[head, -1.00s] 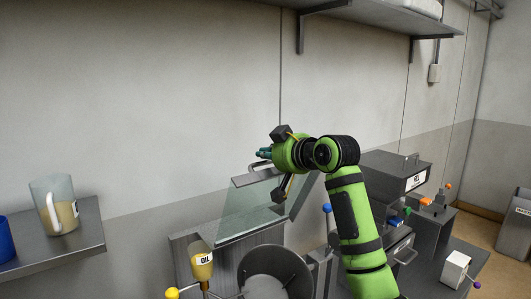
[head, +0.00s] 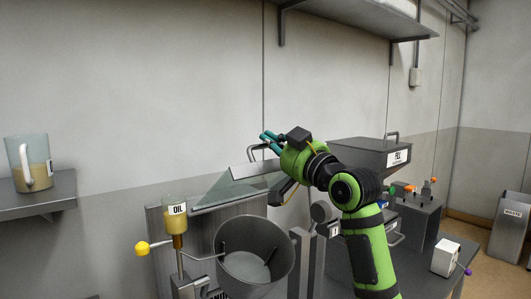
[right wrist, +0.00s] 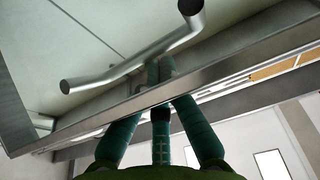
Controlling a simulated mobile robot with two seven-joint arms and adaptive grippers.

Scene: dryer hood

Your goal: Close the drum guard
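The drum guard is a clear panel with a metal rim (head: 238,190), slanting over the back of the grey drum (head: 253,257), whose mouth is uncovered. Its bar handle (head: 253,152) stands on the upper edge; the handle also shows in the right wrist view (right wrist: 125,72). My right gripper (head: 268,139) is at the guard's upper edge beside the handle. In the right wrist view its teal fingers (right wrist: 160,72) come together beyond the metal rim, close to the handle bar. They look shut, with nothing visibly held; exact contact is unclear. My left gripper is not in view.
An oil cup (head: 174,219) and a yellow-knobbed lever (head: 142,248) stand left of the drum. A grey box with a handle (head: 370,156) is behind my right arm. A jug (head: 30,165) sits on the left shelf. A wall shelf (head: 365,20) hangs above.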

